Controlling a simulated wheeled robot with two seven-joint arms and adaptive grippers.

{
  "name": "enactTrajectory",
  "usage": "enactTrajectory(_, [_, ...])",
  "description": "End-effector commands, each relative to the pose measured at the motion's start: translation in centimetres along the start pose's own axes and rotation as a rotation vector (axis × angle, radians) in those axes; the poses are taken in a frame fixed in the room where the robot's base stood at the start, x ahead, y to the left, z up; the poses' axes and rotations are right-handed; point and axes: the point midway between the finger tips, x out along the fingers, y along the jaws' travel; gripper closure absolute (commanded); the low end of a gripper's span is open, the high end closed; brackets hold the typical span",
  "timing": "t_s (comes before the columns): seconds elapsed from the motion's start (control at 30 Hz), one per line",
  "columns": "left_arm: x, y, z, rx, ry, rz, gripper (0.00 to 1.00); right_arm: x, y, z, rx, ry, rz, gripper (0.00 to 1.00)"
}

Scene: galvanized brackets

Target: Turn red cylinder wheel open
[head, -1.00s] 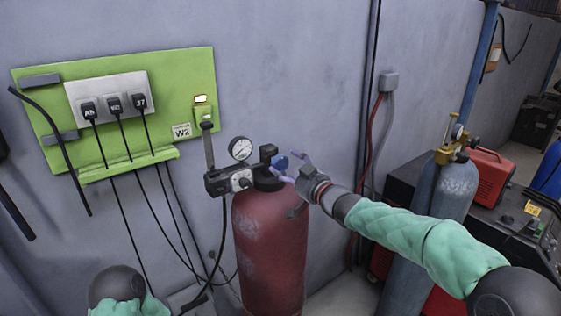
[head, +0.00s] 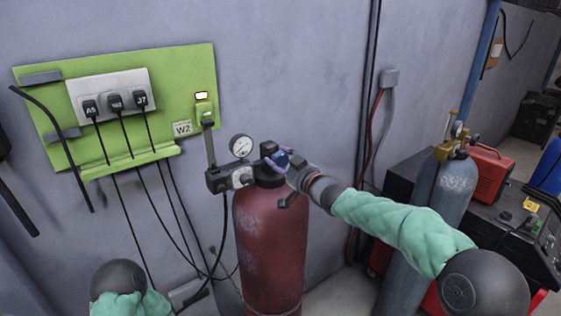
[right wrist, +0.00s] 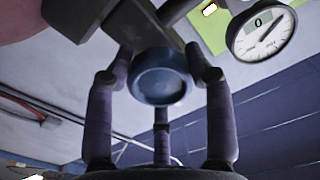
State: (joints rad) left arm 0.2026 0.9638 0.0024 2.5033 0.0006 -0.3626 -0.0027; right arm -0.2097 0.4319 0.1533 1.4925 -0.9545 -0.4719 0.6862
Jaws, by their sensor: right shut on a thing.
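The red cylinder (head: 270,245) stands upright against the wall. A dark valve block with a pressure gauge (head: 241,146) sits on its top. The valve's hand wheel (head: 283,159) looks blue and faces the right side; in the right wrist view the wheel (right wrist: 160,78) is a round blue cap between the fingers. My right gripper (head: 276,156) reaches in from the right and is shut on the wheel; its fingers (right wrist: 163,72) surround it. How far the wheel is turned cannot be told. My left gripper is out of view.
A green board (head: 195,72) with several plugs hangs on the wall at left, its cables dangling near the cylinder. A grey-blue cylinder (head: 455,190) and a red machine (head: 490,166) stand at right, close to my right arm.

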Motion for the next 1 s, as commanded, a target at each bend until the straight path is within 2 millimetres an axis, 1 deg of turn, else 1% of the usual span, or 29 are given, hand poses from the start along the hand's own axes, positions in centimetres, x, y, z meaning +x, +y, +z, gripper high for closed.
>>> enactTrajectory(0.27, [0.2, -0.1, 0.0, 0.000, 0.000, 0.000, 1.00, 0.0, 0.0, -0.2, -0.033, 0.004, 0.000, 0.79])
enactTrajectory(0.47, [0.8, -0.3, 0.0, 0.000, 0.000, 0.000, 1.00, 0.0, 0.0, -0.1, -0.134, 0.005, 0.000, 0.79])
enactTrajectory(1.0, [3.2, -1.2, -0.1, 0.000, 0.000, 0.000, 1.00, 0.0, -0.1, -0.1, -0.624, 0.006, 0.000, 0.79])
